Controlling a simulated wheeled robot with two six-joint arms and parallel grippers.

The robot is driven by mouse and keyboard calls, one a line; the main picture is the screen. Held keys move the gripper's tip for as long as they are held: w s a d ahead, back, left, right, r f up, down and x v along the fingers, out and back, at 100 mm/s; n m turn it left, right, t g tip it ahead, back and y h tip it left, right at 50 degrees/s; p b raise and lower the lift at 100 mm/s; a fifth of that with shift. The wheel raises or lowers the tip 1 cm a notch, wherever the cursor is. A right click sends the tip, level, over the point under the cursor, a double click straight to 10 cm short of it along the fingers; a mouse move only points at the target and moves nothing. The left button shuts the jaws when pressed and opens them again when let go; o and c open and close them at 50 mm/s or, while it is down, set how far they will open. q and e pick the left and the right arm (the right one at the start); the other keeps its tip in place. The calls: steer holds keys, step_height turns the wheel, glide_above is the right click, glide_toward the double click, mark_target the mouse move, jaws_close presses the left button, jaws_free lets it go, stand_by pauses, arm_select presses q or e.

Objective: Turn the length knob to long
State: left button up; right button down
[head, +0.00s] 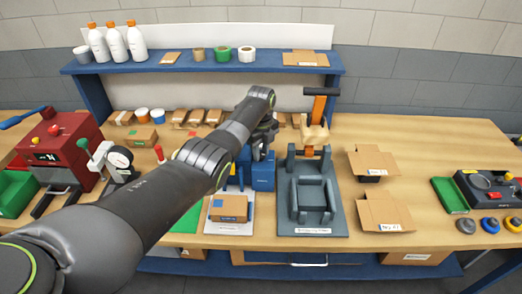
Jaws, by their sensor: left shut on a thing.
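My left arm reaches in from the lower left across the bench. My left gripper (262,148) points down at the top of a blue device (263,176) in the middle of the bench. It is shut on a small part there, which the hand and wrist hide; by its place it appears to be the length knob. The knob's pointer and any markings cannot be read. My right gripper is not in view.
Right of the blue device stands a grey fixture (312,228) with an orange post (317,108) behind it. A small carton (229,208) lies in front of the device. Open cartons (383,212) are further right. A red machine (70,145) stands left. A blue shelf (200,63) runs behind.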

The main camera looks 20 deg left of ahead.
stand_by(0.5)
arm_select(q)
steer(key=o, duration=0.7)
steer(key=shift+r, duration=0.15)
step_height(320, 180, up, 13)
steer(key=b, duration=0.3)
step_height(320, 180, up, 4)
steer(key=p, duration=0.2)
glide_above(261, 154)
steer(key=shift+r, duration=0.15)
